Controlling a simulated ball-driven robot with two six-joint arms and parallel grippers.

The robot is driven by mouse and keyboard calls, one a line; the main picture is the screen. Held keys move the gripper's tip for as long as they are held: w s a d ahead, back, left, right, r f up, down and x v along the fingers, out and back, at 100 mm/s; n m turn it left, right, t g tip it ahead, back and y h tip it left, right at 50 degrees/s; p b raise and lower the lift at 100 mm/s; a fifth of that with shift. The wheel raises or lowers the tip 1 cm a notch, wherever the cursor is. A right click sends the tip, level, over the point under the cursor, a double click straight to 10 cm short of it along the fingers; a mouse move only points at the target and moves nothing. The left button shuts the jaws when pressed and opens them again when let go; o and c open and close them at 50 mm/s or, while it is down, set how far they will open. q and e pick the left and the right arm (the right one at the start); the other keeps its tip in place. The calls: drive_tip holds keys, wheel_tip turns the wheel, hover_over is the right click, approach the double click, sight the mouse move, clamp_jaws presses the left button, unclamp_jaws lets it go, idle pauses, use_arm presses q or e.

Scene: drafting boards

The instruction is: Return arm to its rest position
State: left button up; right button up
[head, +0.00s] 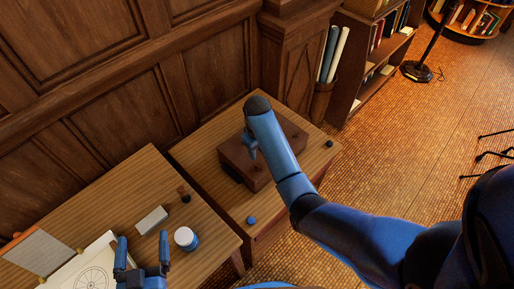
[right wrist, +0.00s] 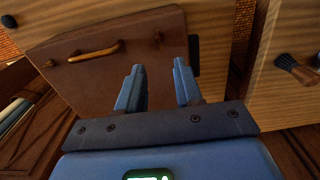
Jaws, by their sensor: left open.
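My right arm reaches across the head view, and its gripper (head: 250,148) hangs over the brown case on the right-hand table. In the right wrist view this gripper (right wrist: 160,78) has its two blue fingers apart with nothing between them. The brown case (right wrist: 120,65) with its curved handle (right wrist: 94,54) lies beyond the fingertips; it also shows in the head view (head: 236,163), partly hidden by the arm. I cannot tell whether the fingertips touch it. My left gripper (head: 143,252) is open and empty at the lower left, near the left-hand table.
A blue knob (head: 251,220) and a black knob (head: 329,144) sit on the right-hand table (head: 205,150). Wood panelling stands behind; open floor lies right.

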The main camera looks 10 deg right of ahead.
drive_tip(key=shift+r, duration=0.75)
drive_tip(key=w+a+r+m+t+y, duration=0.2)
drive_tip(key=w+r+t, duration=0.3)
drive_tip(key=w+t, duration=0.4)
drive_tip(key=s+d+r+m+t+b, duration=0.1)
drive_tip(key=s+d+r+t+b, duration=0.2)
drive_tip(key=s, duration=0.5)
drive_tip(key=s+d+m+t, duration=0.1)
drive_tip(key=s+d+t, duration=0.25)
drive_tip(key=s, duration=0.45)
drive_tip(key=s+d+r+m+t+b, duration=0.1)
drive_tip(key=s+d+r+t+b, duration=0.15)
drive_tip(key=s+t, duration=0.4)
drive_tip(key=s+d+f+g+h+b, duration=0.1)
drive_tip(key=s+f+g, duration=0.1)
drive_tip(key=s, duration=0.6)
drive_tip(key=s+d+f+m+g+h, duration=0.1)
drive_tip(key=s+f, duration=0.3)
drive_tip(key=s, duration=0.4)
drive_tip(key=shift+s+d+g+b, duration=0.2)
drive_tip(key=shift+d+g+b, duration=0.15)
drive_tip(key=shift+d+g, duration=0.25)
